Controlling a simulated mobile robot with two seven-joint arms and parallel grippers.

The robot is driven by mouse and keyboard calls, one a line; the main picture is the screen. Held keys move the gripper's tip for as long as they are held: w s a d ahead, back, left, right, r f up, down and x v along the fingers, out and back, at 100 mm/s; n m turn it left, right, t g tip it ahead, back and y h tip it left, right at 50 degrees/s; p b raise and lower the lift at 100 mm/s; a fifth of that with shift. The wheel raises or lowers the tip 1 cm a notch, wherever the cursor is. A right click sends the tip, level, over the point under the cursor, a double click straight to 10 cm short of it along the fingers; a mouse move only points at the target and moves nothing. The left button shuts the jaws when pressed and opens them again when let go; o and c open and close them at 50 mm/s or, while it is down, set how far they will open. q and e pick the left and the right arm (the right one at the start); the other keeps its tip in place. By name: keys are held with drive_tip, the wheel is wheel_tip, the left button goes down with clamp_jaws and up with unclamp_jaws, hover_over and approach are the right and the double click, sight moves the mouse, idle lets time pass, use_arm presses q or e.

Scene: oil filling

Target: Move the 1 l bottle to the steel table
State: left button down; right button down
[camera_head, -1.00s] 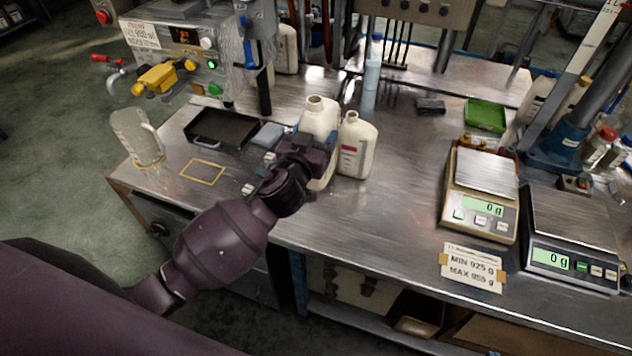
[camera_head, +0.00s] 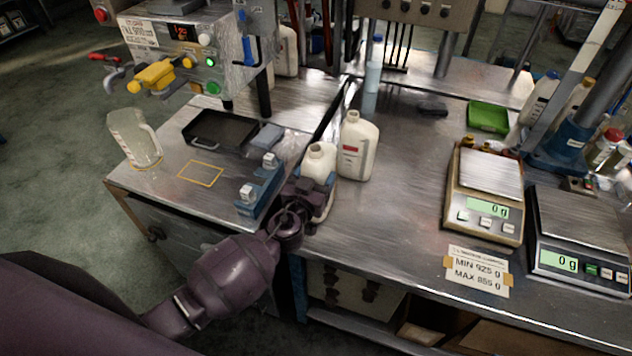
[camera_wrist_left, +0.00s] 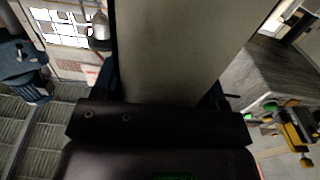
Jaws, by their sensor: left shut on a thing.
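A white bottle with a white cap (camera_head: 319,162) is in my left gripper (camera_head: 310,200), over the steel table's front edge in the head view. I cannot tell whether its base touches the table. In the left wrist view its pale side (camera_wrist_left: 180,50) fills the space between the fingers of my left gripper (camera_wrist_left: 165,105). A second white bottle with a red label (camera_head: 357,147) stands upright just behind and right of it. The steel table (camera_head: 390,215) spans the middle and right. My right gripper is not in view.
A blue fixture (camera_head: 262,188) stands close left of the held bottle. Two scales (camera_head: 487,195) stand on the right. The table's middle is clear.

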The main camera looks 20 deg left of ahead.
use_arm(q)
drive_tip(key=shift+f, duration=0.45)
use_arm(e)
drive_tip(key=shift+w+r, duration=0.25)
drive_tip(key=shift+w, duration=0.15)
use_arm(q)
drive_tip(key=shift+f, duration=0.1)
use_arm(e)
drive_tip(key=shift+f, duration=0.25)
